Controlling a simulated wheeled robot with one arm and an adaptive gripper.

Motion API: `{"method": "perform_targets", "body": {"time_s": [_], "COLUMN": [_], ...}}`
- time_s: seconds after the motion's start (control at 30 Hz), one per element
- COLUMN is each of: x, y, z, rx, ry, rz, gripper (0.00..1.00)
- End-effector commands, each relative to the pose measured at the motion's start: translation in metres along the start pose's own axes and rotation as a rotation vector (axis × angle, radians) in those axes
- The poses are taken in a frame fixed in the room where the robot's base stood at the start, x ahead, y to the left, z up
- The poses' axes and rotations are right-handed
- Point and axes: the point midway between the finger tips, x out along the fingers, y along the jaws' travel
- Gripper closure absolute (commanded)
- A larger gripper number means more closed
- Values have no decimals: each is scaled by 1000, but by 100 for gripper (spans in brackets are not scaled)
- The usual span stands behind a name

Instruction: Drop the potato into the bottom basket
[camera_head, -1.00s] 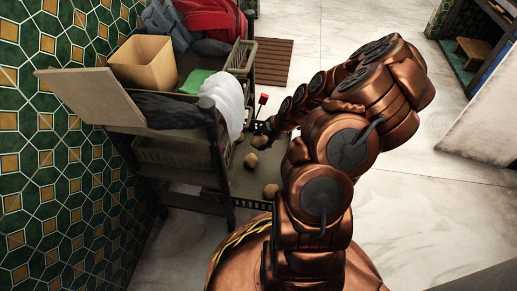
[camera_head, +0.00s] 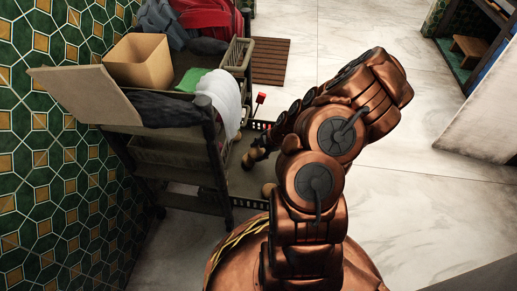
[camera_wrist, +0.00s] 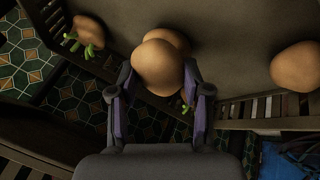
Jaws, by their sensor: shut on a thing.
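My gripper (camera_wrist: 158,88) is shut on a brown potato (camera_wrist: 157,67) in the wrist view, with one finger on each side of it. A second potato (camera_wrist: 170,38) shows partly behind the held one; I cannot tell whether they touch. In the head view, my gripper (camera_head: 258,153) is low inside the bottom basket (camera_head: 240,182) of the dark cart, by a potato (camera_head: 248,159). Part of the gripper there is hidden by my arm. The basket's slatted rim (camera_wrist: 250,108) shows in the wrist view.
Another potato (camera_head: 268,189) lies nearer in the basket. In the wrist view, potatoes lie at left (camera_wrist: 89,34) and right (camera_wrist: 295,66), with green sprouts by the left one. The cart's upper shelves hold a cardboard box (camera_head: 138,60) and a white cloth (camera_head: 221,96).

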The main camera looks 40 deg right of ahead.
Motion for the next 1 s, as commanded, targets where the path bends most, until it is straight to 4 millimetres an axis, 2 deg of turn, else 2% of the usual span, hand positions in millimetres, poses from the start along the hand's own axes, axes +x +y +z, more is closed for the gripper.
{"method": "perform_targets", "body": {"time_s": [0.17,0.2,0.47,0.83,1.0], "x": [0,0,0,-2,-16], "y": [0,0,0,0,1], "z": [0,0,0,0,0], "rx": [0,0,1,1,1], "ry": [0,0,0,0,0], "rz": [0,0,0,1,4], "gripper": [88,49,23,23,23]}}
